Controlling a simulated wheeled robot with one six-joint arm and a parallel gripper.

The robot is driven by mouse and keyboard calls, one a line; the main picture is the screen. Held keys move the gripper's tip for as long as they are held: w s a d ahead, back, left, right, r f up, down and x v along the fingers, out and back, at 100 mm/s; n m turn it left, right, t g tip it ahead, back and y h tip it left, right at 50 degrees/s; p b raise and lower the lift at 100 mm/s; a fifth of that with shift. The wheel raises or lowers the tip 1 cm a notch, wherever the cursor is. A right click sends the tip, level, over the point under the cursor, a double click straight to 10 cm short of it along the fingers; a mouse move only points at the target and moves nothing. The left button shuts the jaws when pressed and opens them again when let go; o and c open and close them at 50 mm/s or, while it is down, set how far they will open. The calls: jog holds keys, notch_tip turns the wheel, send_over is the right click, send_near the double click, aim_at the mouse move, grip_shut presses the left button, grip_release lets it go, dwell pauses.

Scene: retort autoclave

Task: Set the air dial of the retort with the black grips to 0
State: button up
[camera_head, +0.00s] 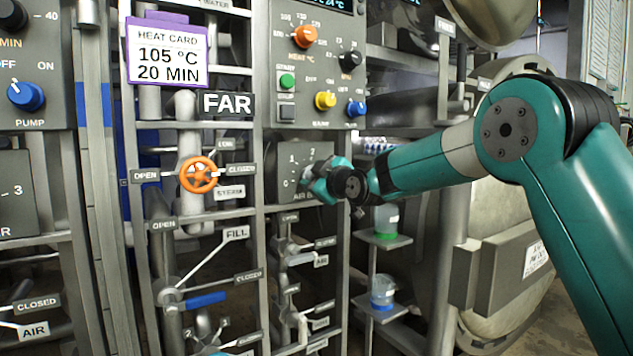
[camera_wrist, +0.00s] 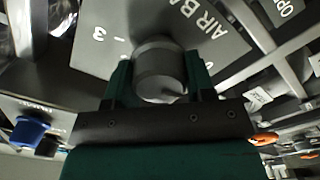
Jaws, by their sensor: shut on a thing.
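The air dial is a round grey knob (camera_wrist: 160,72) on a grey plate marked AIR BAR (camera_head: 291,158). In the head view the plate shows 0, 1 and 2, and the knob is hidden behind my gripper (camera_head: 318,186). In the wrist view my gripper (camera_wrist: 158,76) has one dark green finger on each side of the knob and is shut on it. A small pale mark shows at the knob's lower edge, but I cannot tell which number it points to. I cannot make out black grips on this retort.
An orange handwheel (camera_head: 199,175) and a FAR sign (camera_head: 228,104) are left of the plate. A lever with a blue grip (camera_head: 205,300) is lower left. Coloured knobs, one yellow (camera_head: 325,100), sit above. Shelves with jars (camera_head: 386,222) stand below right.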

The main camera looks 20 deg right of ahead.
jog(key=o, duration=0.9)
jog(key=shift+s, duration=0.1)
jog(key=b+v, duration=0.3)
jog(key=v, duration=1.4)
